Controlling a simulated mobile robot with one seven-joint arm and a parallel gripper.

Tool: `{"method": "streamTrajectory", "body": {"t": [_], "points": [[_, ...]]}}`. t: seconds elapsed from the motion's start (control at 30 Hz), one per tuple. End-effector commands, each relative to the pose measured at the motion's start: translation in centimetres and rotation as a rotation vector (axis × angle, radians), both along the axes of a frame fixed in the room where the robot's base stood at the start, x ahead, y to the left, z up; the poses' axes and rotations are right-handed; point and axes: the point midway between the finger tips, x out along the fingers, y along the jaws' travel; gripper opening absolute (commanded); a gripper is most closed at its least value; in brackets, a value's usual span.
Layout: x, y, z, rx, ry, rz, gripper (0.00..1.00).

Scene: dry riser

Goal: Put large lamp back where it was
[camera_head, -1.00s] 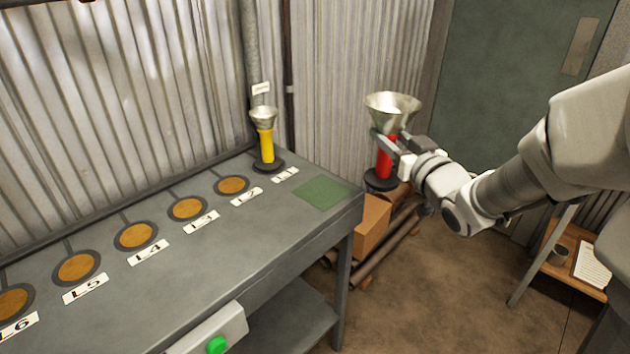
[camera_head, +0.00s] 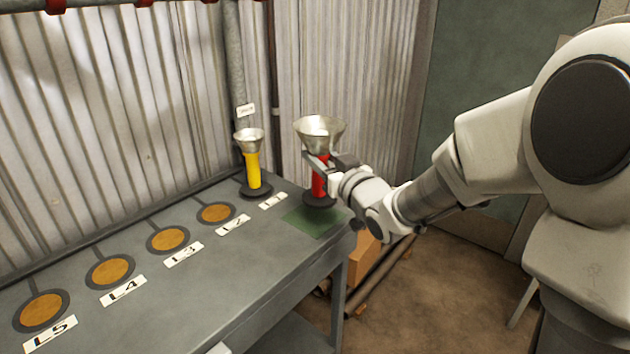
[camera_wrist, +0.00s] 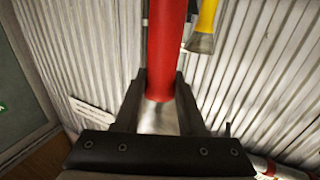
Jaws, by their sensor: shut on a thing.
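The large lamp has a red body, a wide silver funnel top (camera_head: 320,130) and a dark round base. My gripper (camera_head: 321,163) is shut on its red body, just below the funnel. It is upright at the bench's right end, over the green square (camera_head: 313,222); I cannot tell whether its base touches. In the wrist view the red lamp body (camera_wrist: 165,50) sits between my two fingers (camera_wrist: 160,85). A smaller yellow lamp (camera_head: 252,170) stands on the bench by the L1 label (camera_head: 273,200), left of the red one. It partly shows in the wrist view (camera_wrist: 205,25).
The grey bench (camera_head: 215,275) carries a row of bare orange discs (camera_head: 168,240) with labels L2 to L5. A corrugated wall (camera_head: 100,100) and a vertical pipe (camera_head: 236,70) stand behind it. A cardboard box (camera_head: 363,260) and pipes lie on the floor to the right.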

Motion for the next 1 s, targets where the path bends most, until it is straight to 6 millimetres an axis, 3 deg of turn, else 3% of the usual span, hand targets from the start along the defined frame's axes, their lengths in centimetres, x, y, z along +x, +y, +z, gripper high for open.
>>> {"method": "streamTrajectory", "body": {"t": [0.27, 0.53, 0.97, 1.0], "points": [[0.9, 1.3, -1.1, 0.002, -0.005, 0.000, 0.00], [0.8, 1.3, -4.6, 0.002, -0.004, -0.001, 0.00], [0.8, 1.3, -5.1, 0.001, -0.006, -0.001, 0.00], [0.8, 1.3, -5.2, 0.000, -0.001, -0.001, 0.43]]}}
